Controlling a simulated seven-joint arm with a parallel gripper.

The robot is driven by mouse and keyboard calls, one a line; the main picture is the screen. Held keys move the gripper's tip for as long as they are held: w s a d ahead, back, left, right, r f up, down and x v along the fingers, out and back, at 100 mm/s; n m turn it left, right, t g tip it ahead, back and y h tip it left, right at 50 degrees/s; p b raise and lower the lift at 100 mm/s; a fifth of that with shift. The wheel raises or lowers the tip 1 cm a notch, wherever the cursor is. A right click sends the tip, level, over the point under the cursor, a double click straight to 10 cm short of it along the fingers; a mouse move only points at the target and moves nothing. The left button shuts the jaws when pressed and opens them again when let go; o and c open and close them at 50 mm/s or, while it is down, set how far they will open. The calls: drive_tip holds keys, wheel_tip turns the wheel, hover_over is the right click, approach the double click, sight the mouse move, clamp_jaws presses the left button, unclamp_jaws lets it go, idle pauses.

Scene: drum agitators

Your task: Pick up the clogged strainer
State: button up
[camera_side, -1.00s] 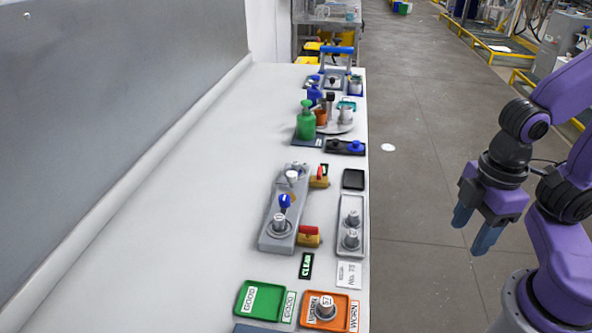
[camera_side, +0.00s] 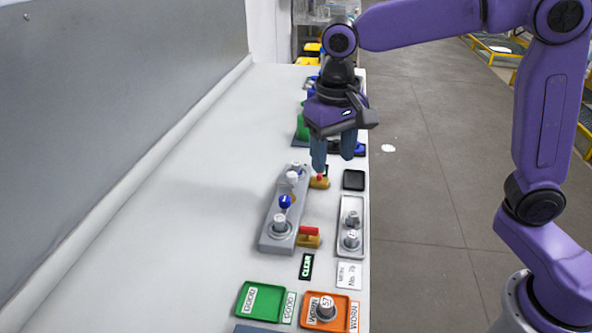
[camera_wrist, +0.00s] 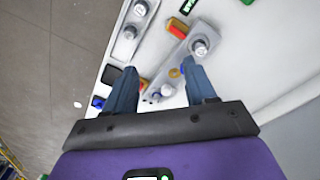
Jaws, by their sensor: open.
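My gripper (camera_side: 334,162) is open and empty, pointing down above the far end of the grey twin base (camera_side: 270,240). In the wrist view its two blue fingers (camera_wrist: 161,70) are spread apart. The base carries a near strainer-like part (camera_side: 279,224) and a far one (camera_side: 292,177), with a blue lever (camera_side: 285,201) between them. In the wrist view the far part (camera_wrist: 167,90) shows between the fingers, lower than the tips, and the near part (camera_wrist: 200,47) stands beyond. I cannot tell which one is the clogged strainer.
Red-and-yellow valves (camera_side: 309,237) sit along the base's right side. A grey tray (camera_side: 352,255) holds two similar parts. A green GOOD tray (camera_side: 262,300) is empty; an orange WORN tray (camera_side: 342,320) holds one part. Bottles crowd the far end. The table's left side is clear.

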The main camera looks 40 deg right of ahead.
drive_tip(key=w+r+m, duration=0.1)
drive_tip(key=w+m, duration=0.8)
drive_tip(key=w, duration=0.5)
drive_tip(key=m+h, duration=0.1)
drive_tip(key=m, duration=0.7)
hover_over(296, 163)
drive_tip(key=f, duration=1.1)
drive_tip(key=shift+w+a+f, duration=0.25)
drive_tip(key=shift+a+f, duration=0.1)
drive_tip(key=shift+s+d+f, duration=0.15)
drive_tip(key=shift+f, duration=1.45)
drive_tip(key=shift+s+d+f, duration=0.1)
drive_tip(key=shift+f, duration=1.5)
clamp_jaws()
drive_tip(key=shift+r, duration=0.1)
